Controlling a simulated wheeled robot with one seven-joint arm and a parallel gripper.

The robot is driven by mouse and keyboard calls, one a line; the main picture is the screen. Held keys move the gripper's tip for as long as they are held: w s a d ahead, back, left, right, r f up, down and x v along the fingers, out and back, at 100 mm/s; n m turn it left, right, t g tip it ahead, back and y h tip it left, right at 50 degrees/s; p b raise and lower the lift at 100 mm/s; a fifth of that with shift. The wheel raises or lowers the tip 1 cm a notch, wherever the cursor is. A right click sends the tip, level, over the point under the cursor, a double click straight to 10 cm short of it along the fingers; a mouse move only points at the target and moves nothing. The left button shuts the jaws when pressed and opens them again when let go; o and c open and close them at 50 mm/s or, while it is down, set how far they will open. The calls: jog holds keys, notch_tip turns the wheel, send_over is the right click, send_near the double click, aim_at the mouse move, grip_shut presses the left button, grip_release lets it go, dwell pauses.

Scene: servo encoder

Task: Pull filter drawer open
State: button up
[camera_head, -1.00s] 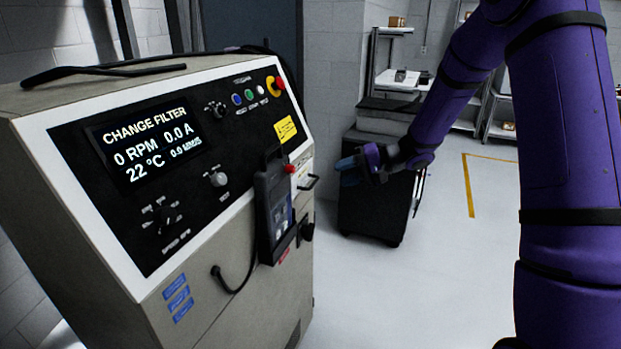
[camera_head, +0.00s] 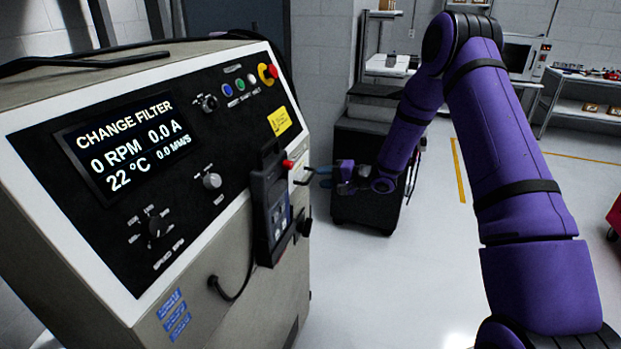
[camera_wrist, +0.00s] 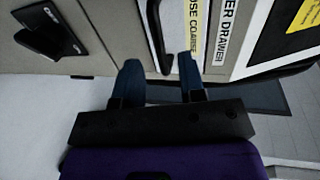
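The filter drawer's dark bar handle (camera_wrist: 157,40) shows at the top of the wrist view, beside the labels "FILTER DRAWER" (camera_wrist: 222,30) and "USE COARSE". In the head view the handle (camera_head: 303,179) is on the right side of the beige machine, and my gripper (camera_head: 318,175) is at it. In the wrist view my gripper (camera_wrist: 159,62) is open, with one blue finger on each side of the handle's near end. Gaps show between fingers and handle. The drawer looks flush with the machine, though its edges are hard to see.
The beige machine (camera_head: 240,310) reads "CHANGE FILTER". A handheld pendant (camera_head: 272,205) with a red button hangs close left of the handle. A dark cabinet (camera_head: 365,205) stands behind my gripper. The floor (camera_head: 400,290) in front is clear.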

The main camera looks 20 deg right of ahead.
aim_at(311, 176)
jog(key=shift+x, duration=2.45)
grip_shut()
